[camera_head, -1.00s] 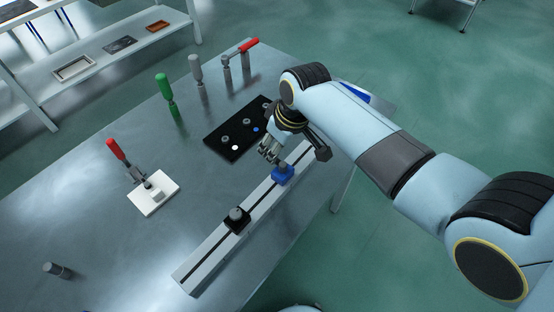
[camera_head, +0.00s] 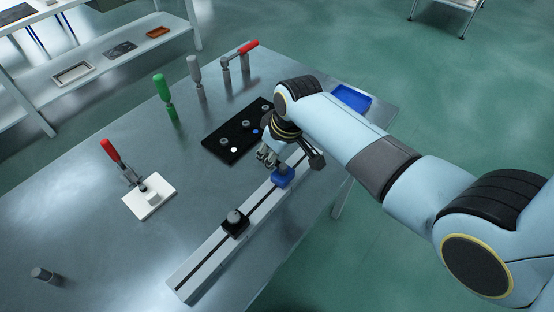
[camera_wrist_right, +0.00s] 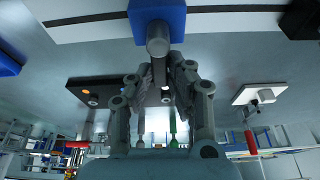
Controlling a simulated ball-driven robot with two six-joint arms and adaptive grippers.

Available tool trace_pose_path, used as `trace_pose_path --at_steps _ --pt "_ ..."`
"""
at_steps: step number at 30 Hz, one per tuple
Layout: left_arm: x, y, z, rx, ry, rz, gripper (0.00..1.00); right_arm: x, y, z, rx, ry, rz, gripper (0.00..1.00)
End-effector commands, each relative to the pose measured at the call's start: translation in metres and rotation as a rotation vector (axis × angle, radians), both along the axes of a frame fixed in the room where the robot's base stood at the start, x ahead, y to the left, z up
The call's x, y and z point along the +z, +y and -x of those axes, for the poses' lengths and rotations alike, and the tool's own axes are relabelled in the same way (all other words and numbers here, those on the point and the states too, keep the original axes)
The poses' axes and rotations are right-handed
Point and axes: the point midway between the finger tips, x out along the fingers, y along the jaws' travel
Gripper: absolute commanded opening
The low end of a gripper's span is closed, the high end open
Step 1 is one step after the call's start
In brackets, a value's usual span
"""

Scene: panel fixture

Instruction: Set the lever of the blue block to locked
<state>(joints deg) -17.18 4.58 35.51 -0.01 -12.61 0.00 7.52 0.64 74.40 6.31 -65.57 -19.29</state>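The blue block (camera_head: 282,177) sits on the grey slotted rail (camera_head: 208,262), toward its far end. In the right wrist view the blue block (camera_wrist_right: 172,14) is at the top, with a grey round pivot (camera_wrist_right: 158,38) on it. A grey lever (camera_wrist_right: 159,72) runs from the pivot down between my right fingertips. My right gripper (camera_head: 267,155) is beside the block on its far side. In the wrist view its fingers (camera_wrist_right: 160,75) close in on both sides of the lever and appear to touch it. The lever's position marks cannot be made out. My left gripper is out of view.
A black block with a knob (camera_head: 235,224) sits nearer on the rail. A black panel (camera_head: 218,144), a white plate with a red-handled clamp (camera_head: 150,198) and green and grey upright handles (camera_head: 165,90) stand beyond. A blue tray (camera_head: 352,97) lies behind my arm. The table's left front is mostly clear.

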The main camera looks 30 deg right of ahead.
Motion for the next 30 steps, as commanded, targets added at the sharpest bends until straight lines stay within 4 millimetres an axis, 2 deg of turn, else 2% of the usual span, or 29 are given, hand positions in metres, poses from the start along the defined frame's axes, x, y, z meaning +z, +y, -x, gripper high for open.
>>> trace_pose_path --at_steps 13,24,30 --pt "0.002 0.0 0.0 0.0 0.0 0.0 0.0 0.0 -0.001 0.0 -0.019 0.002 0.0 0.0" --pt "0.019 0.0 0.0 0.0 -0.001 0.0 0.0 0.001 -0.009 0.0 -0.272 0.004 0.001 0.0" --pt "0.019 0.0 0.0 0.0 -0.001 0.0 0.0 -0.001 -0.01 -0.001 -0.303 0.002 0.001 0.0"
